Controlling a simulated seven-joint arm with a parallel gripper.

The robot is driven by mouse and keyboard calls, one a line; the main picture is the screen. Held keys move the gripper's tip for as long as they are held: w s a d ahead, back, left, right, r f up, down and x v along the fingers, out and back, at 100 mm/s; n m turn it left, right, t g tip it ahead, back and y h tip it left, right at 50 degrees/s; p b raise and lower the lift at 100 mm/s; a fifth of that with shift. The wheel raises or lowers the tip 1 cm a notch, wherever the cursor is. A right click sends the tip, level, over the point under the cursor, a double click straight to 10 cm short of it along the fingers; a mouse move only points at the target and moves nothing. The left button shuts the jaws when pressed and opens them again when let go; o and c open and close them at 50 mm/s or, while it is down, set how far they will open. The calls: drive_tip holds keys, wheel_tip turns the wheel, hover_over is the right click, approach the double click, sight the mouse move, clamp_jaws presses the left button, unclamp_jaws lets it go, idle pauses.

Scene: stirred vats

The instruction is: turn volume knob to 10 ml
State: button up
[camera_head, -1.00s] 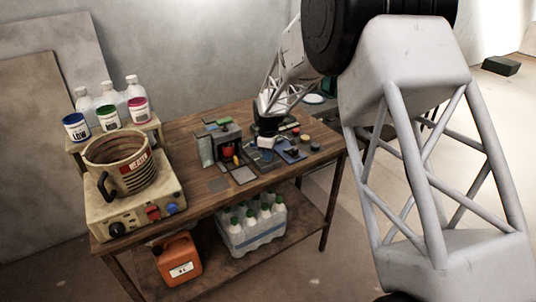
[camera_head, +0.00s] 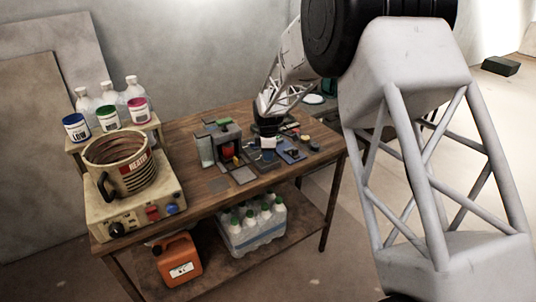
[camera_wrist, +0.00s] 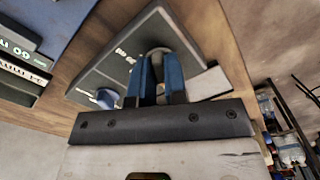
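A dark grey panel box (camera_wrist: 122,68) with small white lettering lies on the wooden table under my gripper in the wrist view. My gripper (camera_wrist: 158,72) points down at it, its two blue fingers close together with a narrow gap. A round grey knob (camera_wrist: 157,49) shows at the fingertips, partly hidden by them. I cannot tell whether the fingers press on it. A blue knob (camera_wrist: 107,97) sits on the same panel to the left, apart from the fingers. The lettering and knob setting are too small to read. In the head view my gripper (camera_head: 268,142) is over the cluttered table area.
The table (camera_head: 188,143) also bears a hot plate (camera_head: 138,219) with a brown vat (camera_head: 120,172) at left. Labelled dark blocks (camera_wrist: 20,68) lie left in the wrist view.

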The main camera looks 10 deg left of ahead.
drive_tip(key=o, duration=0.5)
drive_tip(key=shift+c, duration=0.2)
drive_tip(key=shift+r, duration=0.1)
drive_tip(key=shift+r, duration=3.85)
